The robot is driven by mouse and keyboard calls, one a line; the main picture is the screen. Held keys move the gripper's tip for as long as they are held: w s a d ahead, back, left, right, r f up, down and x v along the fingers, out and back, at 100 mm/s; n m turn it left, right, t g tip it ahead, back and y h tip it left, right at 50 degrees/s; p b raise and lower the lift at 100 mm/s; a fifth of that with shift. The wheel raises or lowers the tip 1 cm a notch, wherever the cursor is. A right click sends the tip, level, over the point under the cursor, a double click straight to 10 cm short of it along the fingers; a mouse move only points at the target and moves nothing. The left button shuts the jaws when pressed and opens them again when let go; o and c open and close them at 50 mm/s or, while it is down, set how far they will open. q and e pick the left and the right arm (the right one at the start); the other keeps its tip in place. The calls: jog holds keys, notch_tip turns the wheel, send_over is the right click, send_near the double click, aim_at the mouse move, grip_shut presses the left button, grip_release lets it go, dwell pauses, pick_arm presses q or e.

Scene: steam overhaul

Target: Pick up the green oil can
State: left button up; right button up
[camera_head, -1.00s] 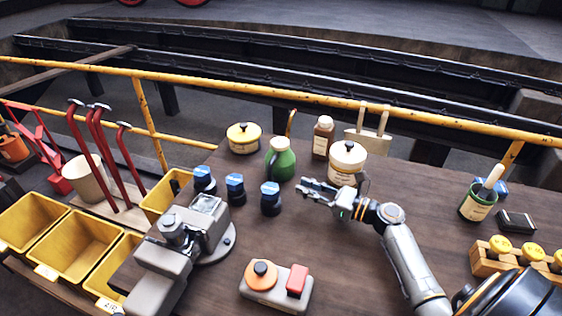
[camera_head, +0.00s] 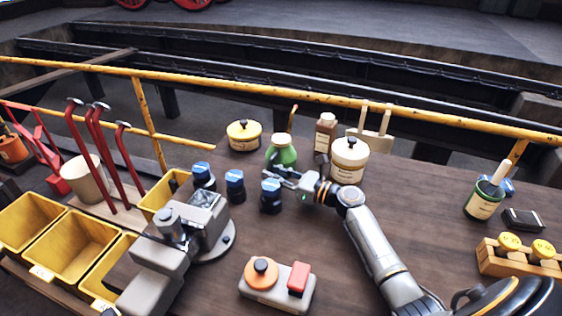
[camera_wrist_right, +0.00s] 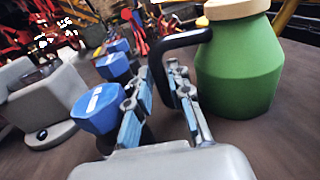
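The green oil can (camera_head: 284,155) stands upright on the bench, with a cream cap and a dark handle. In the right wrist view the can (camera_wrist_right: 240,70) stands just right of my fingers, its black handle (camera_wrist_right: 158,50) toward me. My right gripper (camera_head: 272,177) is at the near side of the can, partly covering its lower body. In the wrist view its fingers (camera_wrist_right: 158,82) are apart, with the lower handle between or just beyond them. I cannot tell whether they touch it. My left gripper is not in view.
Several blue-capped dark bottles (camera_head: 236,187) stand close left of the gripper. A cream lidded pot (camera_head: 349,160) and a brown bottle (camera_head: 325,133) stand right of the can; a yellow tin (camera_head: 243,136) is behind left. A grey vise (camera_head: 200,230) is front left. The right-centre bench is clear.

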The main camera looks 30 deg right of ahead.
jog(key=shift+c, duration=0.4)
grip_shut()
jog(key=shift+r, duration=0.1)
